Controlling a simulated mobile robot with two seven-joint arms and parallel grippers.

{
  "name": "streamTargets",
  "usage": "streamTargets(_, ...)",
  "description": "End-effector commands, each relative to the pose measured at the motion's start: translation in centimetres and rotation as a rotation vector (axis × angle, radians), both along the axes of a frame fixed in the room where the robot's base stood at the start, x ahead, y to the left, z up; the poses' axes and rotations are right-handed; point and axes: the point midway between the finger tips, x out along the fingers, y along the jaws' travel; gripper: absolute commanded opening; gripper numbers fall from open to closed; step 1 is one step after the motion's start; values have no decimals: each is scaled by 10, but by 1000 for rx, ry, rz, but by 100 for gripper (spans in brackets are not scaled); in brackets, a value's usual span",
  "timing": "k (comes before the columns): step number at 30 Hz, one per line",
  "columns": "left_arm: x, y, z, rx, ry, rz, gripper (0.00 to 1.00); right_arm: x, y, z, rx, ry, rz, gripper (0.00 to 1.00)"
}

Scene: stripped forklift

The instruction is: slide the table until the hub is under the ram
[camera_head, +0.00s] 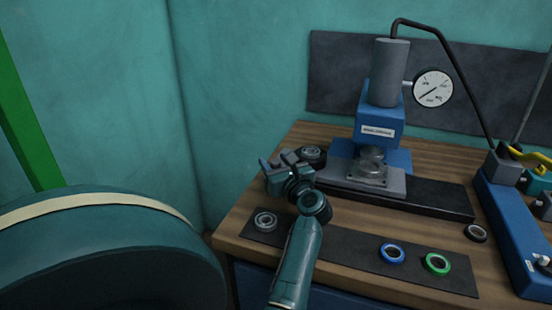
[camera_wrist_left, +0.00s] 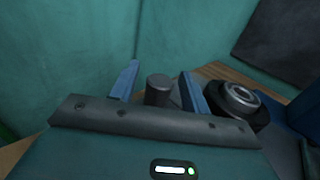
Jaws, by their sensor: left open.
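The grey sliding table (camera_head: 385,186) lies on a dark base plate in front of the blue press (camera_head: 380,120). My left gripper (camera_head: 282,166) is open at the left end of the bench, left of the table. In the left wrist view, a dark grey cylindrical post (camera_wrist_left: 158,90) shows between its blue fingers, with no clear contact. My right gripper is out of view.
A black round part with a metal ring (camera_head: 313,154) is close beside my left gripper. A bearing (camera_head: 265,220), a blue ring (camera_head: 392,254) and a green ring (camera_head: 437,264) lie on a dark mat. A blue pump (camera_head: 518,235) stands right. A large teal drum-like body is left.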

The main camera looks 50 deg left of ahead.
Motion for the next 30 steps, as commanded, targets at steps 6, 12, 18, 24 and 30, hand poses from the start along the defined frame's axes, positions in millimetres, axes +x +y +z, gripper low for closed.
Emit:
streamTargets(6, 0, 0, 0, 1, 0, 0, 46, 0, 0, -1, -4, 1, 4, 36)
streamTargets(12, 0, 0, 0, 1, 0, 0, 34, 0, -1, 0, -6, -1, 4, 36)
streamTargets(18, 0, 0, 0, 1, 0, 0, 18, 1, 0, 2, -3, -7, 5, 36)
streamTargets(24, 0, 0, 0, 1, 0, 0, 1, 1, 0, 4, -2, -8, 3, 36)
streamTargets(30, 0, 0, 0, 1, 0, 0, 0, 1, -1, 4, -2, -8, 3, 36)
